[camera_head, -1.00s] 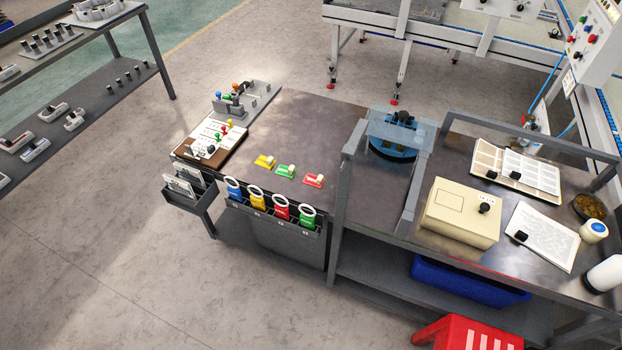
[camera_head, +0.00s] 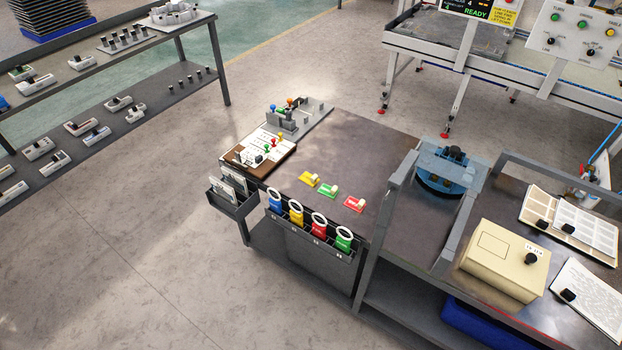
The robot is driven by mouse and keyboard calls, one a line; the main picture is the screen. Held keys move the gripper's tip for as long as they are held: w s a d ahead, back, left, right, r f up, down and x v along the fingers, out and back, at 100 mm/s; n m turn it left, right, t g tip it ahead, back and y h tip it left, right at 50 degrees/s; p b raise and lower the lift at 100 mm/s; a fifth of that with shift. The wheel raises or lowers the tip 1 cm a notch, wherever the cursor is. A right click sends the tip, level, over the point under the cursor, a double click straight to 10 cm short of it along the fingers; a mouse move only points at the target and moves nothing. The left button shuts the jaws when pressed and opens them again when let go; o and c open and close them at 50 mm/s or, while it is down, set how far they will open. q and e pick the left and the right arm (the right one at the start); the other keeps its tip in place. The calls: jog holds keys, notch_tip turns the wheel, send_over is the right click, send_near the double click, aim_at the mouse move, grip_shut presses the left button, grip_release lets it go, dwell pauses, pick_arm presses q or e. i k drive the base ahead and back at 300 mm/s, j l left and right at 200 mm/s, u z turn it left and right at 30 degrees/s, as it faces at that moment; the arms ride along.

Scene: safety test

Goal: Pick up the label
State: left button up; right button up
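The task's label is not singled out, and I cannot tell which thing it is. Three small label-like pieces lie in a row on the workbench (camera_head: 345,150): a yellow one (camera_head: 309,178), a green one (camera_head: 327,190) and a red one (camera_head: 353,204). Each has a pale knob or block on it. Blue (camera_head: 274,201), yellow (camera_head: 295,213), red (camera_head: 318,226) and green (camera_head: 343,240) tags with white rings stand in a rack on the bench's front edge. Neither of my grippers is in view.
A side holder (camera_head: 233,193) with white cards hangs at the bench's left corner. A board with coloured pegs (camera_head: 270,148), a blue fixture (camera_head: 447,170), a beige box (camera_head: 505,258) and papers (camera_head: 592,300) are on the bench. Open floor (camera_head: 130,240) lies to the left.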

aim_at(311, 180)
jog(key=z, duration=3.75)
jog(key=u, duration=3.85)
jog(key=z, duration=0.35)
jog(key=i+j+z, duration=0.2)
jog(key=j+z, duration=0.15)
jog(key=j, duration=0.35)
jog(key=i+j+z, duration=0.15)
jog(key=j+z, duration=0.15)
jog(key=j, duration=0.45)
jog(key=j+z, duration=0.35)
jog(key=j, duration=0.4)
jog(key=i+j, duration=0.05)
